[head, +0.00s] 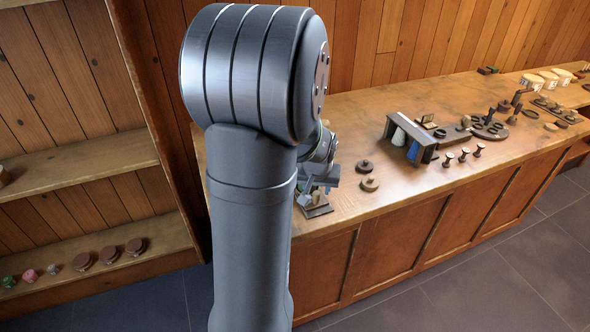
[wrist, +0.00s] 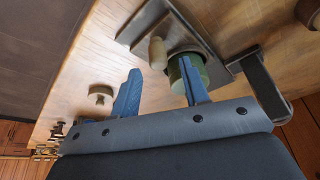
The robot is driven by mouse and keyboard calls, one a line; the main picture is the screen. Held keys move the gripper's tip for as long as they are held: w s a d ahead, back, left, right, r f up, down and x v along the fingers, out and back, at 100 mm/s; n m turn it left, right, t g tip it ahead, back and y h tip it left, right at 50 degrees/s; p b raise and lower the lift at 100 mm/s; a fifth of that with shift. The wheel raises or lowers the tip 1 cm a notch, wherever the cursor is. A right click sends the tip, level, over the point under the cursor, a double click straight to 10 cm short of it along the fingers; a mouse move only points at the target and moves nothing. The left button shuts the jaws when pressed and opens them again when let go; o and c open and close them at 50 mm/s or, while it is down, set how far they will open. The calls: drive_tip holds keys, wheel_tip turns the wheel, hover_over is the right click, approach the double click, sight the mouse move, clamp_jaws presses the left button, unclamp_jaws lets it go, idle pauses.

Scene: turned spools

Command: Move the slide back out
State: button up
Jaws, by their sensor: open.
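A grey metal fixture (wrist: 205,38) lies on the wooden bench in the wrist view. A pale wooden knob (wrist: 158,53) stands at it, and a green cylinder (wrist: 176,73) sits beside the knob. Which part of the fixture is the slide, I cannot tell for certain. My gripper (wrist: 161,76) is open, its blue fingers apart. The knob appears in the gap between the fingertips; contact is not clear. The right finger partly covers the green cylinder. In the head view, my gripper (head: 318,182) is partly hidden by my arm, above the fixture's plate (head: 318,210) near the bench's front edge.
A dark bar (wrist: 263,88) stands close to the right of my fingers. A round brown piece (wrist: 101,93) lies to the left. On the bench are turned discs (head: 369,184), a grey open-sided holder (head: 428,149) and several small spools (head: 463,155). Bare bench lies between them.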

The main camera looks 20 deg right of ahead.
drive_tip(key=shift+r, duration=1.8)
drive_tip(key=shift+c, duration=0.2)
clamp_jaws()
wheel_tip(320, 180, up, 4)
idle(0.6)
